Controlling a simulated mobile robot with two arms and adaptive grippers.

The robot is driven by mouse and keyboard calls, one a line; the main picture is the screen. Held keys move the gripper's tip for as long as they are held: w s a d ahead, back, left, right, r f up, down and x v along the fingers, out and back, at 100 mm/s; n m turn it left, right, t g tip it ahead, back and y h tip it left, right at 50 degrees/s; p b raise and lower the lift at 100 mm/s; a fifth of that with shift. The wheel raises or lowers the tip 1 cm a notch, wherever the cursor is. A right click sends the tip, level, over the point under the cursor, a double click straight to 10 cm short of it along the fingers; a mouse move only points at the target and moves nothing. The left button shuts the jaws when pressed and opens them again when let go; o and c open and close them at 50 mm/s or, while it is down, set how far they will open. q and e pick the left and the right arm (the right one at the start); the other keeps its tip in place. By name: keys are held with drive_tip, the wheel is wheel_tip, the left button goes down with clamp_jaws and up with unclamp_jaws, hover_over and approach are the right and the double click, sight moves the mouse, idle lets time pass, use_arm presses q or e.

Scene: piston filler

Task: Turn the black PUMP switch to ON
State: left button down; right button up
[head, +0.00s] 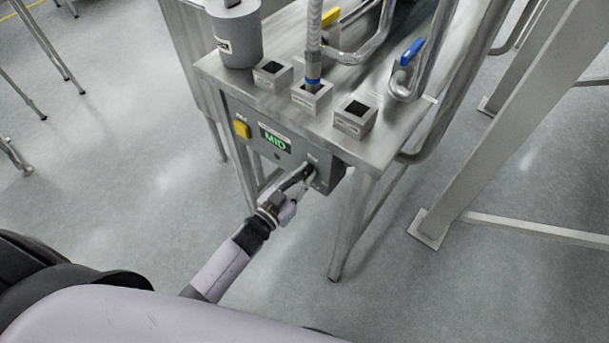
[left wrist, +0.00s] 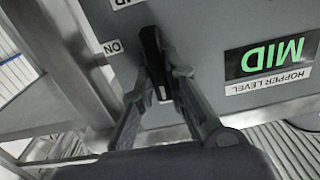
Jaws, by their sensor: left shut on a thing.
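The black PUMP switch (left wrist: 152,48) is on the grey control panel (left wrist: 205,30) and shows between my left gripper's fingers in the left wrist view. My left gripper (head: 303,176) reaches the lower right of the panel in the head view. It also shows in the left wrist view (left wrist: 164,84), with its fingers shut on the switch knob. The fingers cover much of the knob in the head view. My right gripper is not in view.
A green MID hopper level display (head: 275,140) and a yellow button (head: 242,129) are on the same panel. Above it, the steel table (head: 375,150) carries square sockets, a hose (head: 314,45) and a grey canister (head: 236,38). Open floor lies left of the machine.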

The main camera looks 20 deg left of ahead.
use_arm(q)
drive_tip(key=shift+s+d+f+m+b, duration=0.15)
drive_tip(key=shift+m+b, duration=0.95)
drive_tip(key=shift+m, duration=1.75)
drive_tip(key=shift+d+f+m+b, duration=0.25)
drive_tip(key=shift+m+b, duration=0.9)
drive_tip(key=shift+m, duration=1.75)
drive_tip(key=shift+s+d+f+m+b, duration=0.2)
drive_tip(key=shift+m+b, duration=0.9)
drive_tip(key=shift+m, duration=1.75)
drive_tip(key=shift+w+a, duration=0.1)
drive_tip(key=shift+w, duration=0.05)
drive_tip(key=c, duration=1.6)
unclamp_jaws()
drive_tip(key=v, duration=1.2)
